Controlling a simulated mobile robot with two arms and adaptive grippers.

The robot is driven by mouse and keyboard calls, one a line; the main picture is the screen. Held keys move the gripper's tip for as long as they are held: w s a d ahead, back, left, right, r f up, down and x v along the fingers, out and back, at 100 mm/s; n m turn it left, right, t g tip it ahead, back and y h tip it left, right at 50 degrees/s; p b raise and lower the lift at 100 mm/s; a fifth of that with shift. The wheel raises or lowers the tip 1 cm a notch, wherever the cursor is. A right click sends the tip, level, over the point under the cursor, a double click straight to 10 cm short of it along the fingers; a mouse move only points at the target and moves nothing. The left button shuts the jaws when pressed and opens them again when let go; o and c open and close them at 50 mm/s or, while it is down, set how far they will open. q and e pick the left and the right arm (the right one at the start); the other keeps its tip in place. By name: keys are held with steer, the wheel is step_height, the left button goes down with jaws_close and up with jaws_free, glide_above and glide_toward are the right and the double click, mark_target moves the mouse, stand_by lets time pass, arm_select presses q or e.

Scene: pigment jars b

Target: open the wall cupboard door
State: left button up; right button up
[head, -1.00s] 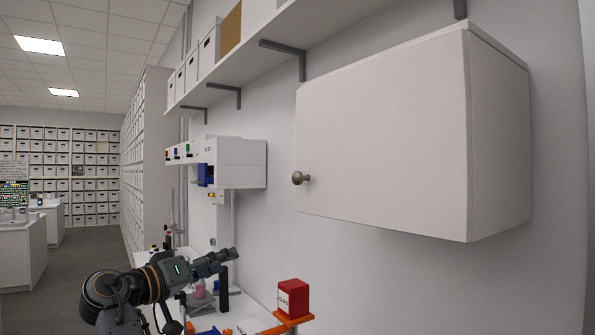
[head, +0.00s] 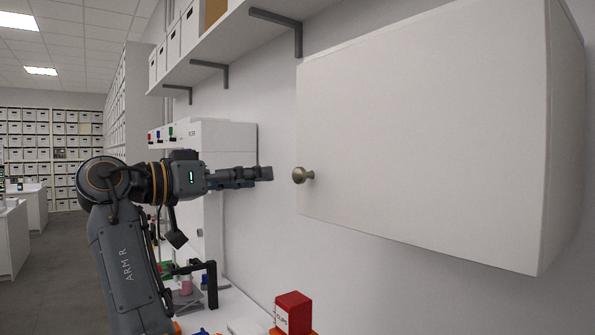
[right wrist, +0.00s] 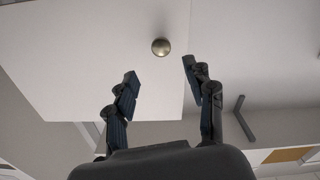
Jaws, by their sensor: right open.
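The wall cupboard (head: 420,140) is a white box on the wall at the right of the head view, and its door is shut. A round brass-coloured knob (head: 302,175) sticks out near the door's lower left corner. My right gripper (head: 268,174) is just left of the knob, at about its height, and apart from it. In the right wrist view the knob (right wrist: 160,47) sits ahead of the open, empty fingers (right wrist: 160,70), roughly between their lines. The door (right wrist: 100,50) fills the upper left there. My left gripper is not in view.
A shelf (head: 215,70) with white boxes runs along the wall at upper left, on grey brackets. A white wall unit (head: 228,145) is behind my right gripper. Below, a bench holds a red box (head: 293,312) and a black stand (head: 211,285). Space in front of the door looks clear.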

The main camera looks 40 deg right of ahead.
mark_target(296, 176)
steer(key=d, duration=0.2)
steer(key=d+p, duration=0.1)
steer(key=d, duration=0.1)
steer(key=s+d+p, duration=0.1)
steer(key=d, duration=0.1)
steer(key=shift+r, duration=0.2)
steer(key=d, duration=0.1)
steer(key=d+p, duration=0.1)
steer(key=d, duration=0.1)
steer(key=shift+w+d+f+p, duration=0.15)
steer(key=shift+w+f+p, duration=0.05)
steer(key=shift+f+p, duration=0.1)
steer(key=shift+s+d+p, duration=0.25)
steer(key=shift+d+p, duration=0.1)
steer(key=shift+d, duration=0.6)
steer(key=shift+c, duration=1.1)
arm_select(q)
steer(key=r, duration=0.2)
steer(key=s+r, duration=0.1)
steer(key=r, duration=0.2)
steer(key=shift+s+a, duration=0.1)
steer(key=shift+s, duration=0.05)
arm_select(e)
jaws_close()
